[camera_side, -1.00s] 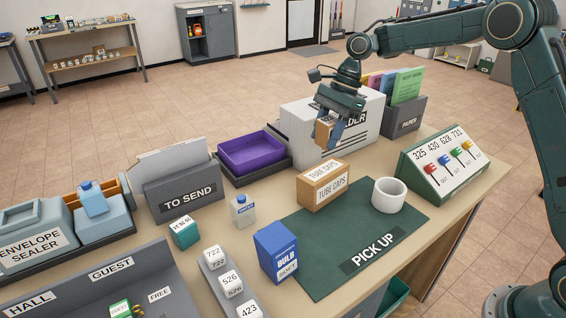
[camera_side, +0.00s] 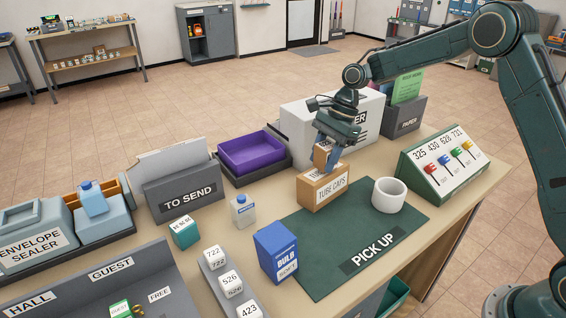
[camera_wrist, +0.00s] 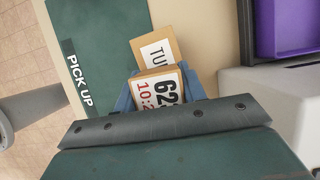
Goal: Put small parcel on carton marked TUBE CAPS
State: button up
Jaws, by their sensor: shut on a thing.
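My gripper (camera_side: 330,155) is shut on a small brown parcel (camera_side: 322,155). In the wrist view the parcel (camera_wrist: 160,90) shows a white label with "62" and red digits between the blue fingers. The carton marked TUBE CAPS (camera_side: 322,190) sits at the back left edge of the green PICK UP mat (camera_side: 310,262). The parcel is at the carton's top, over its back part; I cannot tell whether they touch. In the wrist view the carton (camera_wrist: 155,50) shows just beyond the parcel, partly hidden by it.
A white roll (camera_side: 389,194) stands on the mat right of the carton. A blue BULB box (camera_side: 276,252) stands at the mat's left. A white feeder box (camera_side: 300,125) and a purple tray (camera_side: 250,152) are behind. The mat's front is clear.

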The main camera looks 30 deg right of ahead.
jog(key=shift+f, duration=0.5)
jog(key=o, duration=1)
jog(key=shift+v, duration=0.8)
jog(key=v, duration=1.1)
jog(key=shift+r, duration=0.2)
